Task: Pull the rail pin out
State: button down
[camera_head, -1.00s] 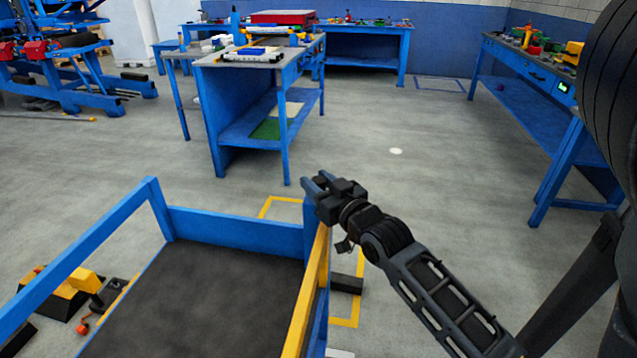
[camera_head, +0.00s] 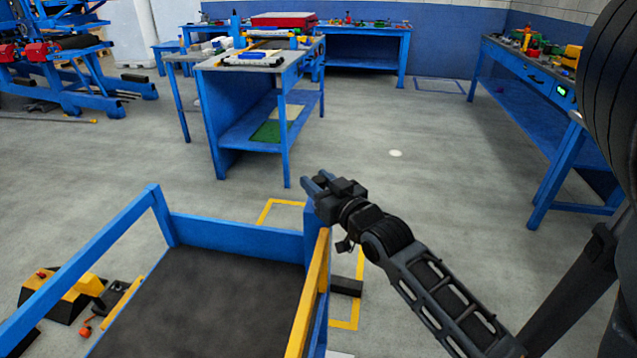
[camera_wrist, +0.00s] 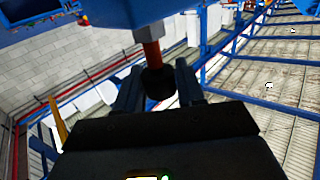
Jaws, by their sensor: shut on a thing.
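In the wrist view the rail pin has a reddish-orange shaft (camera_wrist: 152,52) and a dark round knob (camera_wrist: 158,83). Its shaft runs up through a grey collar into a blue part (camera_wrist: 95,42) of the cart. My gripper (camera_wrist: 158,88) has one finger on each side of the knob and is shut on it. In the head view my gripper (camera_head: 314,184) is at the top of the blue corner post where the cart's yellow rail (camera_head: 308,300) ends. The pin is hidden there.
The blue cart (camera_head: 235,234) with a dark bed stands in front of me. A yellow-and-black device (camera_head: 72,295) is on the floor to its left. Blue workbenches (camera_head: 245,110) stand behind and on the right (camera_head: 540,90). The floor between is clear.

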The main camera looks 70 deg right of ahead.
jog(key=shift+r, duration=0.35)
jog(key=c, duration=0.8)
grip_release()
jog(key=shift+f, duration=0.1)
jog(key=shift+s+a, duration=0.2)
jog(key=shift+s, duration=0.05)
jog(key=b+v, duration=0.1)
jog(key=v, duration=0.6)
jog(key=shift+a, duration=0.15)
